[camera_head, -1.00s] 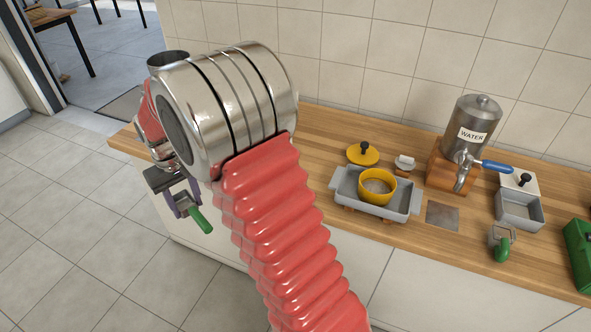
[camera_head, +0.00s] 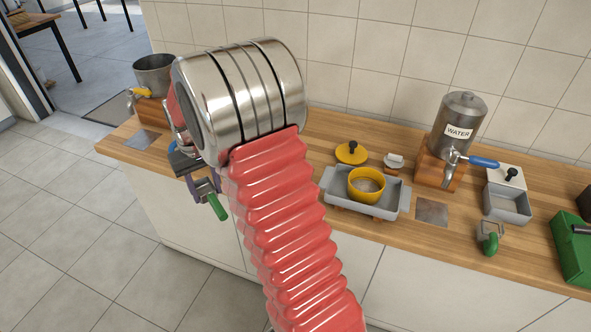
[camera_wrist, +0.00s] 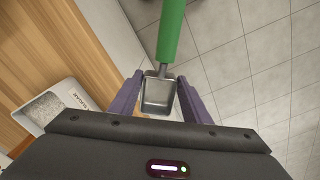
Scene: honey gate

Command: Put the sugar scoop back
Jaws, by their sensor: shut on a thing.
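The sugar scoop, with a green handle (camera_head: 218,207) and a small grey metal bowl (camera_wrist: 158,97), is held by my gripper (camera_head: 207,186). In the wrist view my gripper (camera_wrist: 159,78) has its purple fingers shut on the scoop, and the bowl looks empty. The green handle points away from my gripper. The scoop is in front of the counter's front edge, over the floor side. A white container labelled SUGAR (camera_wrist: 84,98), with white grains in it, stands on the counter to the left in the wrist view. My arm hides this container in the head view.
On the wooden counter (camera_head: 325,130) are a steel pot with a yellow tap (camera_head: 153,75), a grey tray (camera_head: 333,190) with a yellow ring, a water urn (camera_head: 462,120), a grey box (camera_head: 508,205), another green-handled tool (camera_head: 490,243) and a green box (camera_head: 575,250).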

